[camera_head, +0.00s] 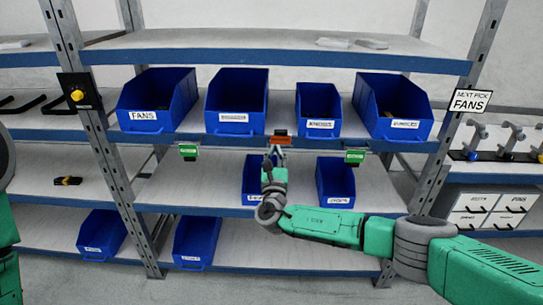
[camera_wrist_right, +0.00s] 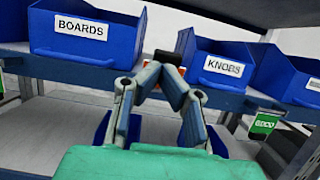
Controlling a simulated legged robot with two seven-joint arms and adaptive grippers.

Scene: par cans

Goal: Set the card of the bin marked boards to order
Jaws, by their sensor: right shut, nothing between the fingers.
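The bin marked BOARDS (camera_wrist_right: 81,30) is blue and stands at the left of the right wrist view. In the head view it is the second bin (camera_head: 235,122) on the middle shelf, its label too small to read. An orange-red card (camera_head: 282,138) sits on the shelf edge to the lower right of that bin. It also shows in the right wrist view (camera_wrist_right: 168,57), partly hidden behind my fingertips. My right gripper (camera_head: 273,152) is shut and empty, its tips (camera_wrist_right: 163,77) right at the card; I cannot tell if they touch. My left gripper is out of view.
A bin marked KNOBS (camera_wrist_right: 223,66) stands right of the card. Green cards hang on the shelf edge at left (camera_head: 188,151) and right (camera_head: 355,156); the right one reads GOOD. Lower bins (camera_head: 335,182) stand below. A NEXT PICK FANS sign (camera_head: 470,101) is on the right post.

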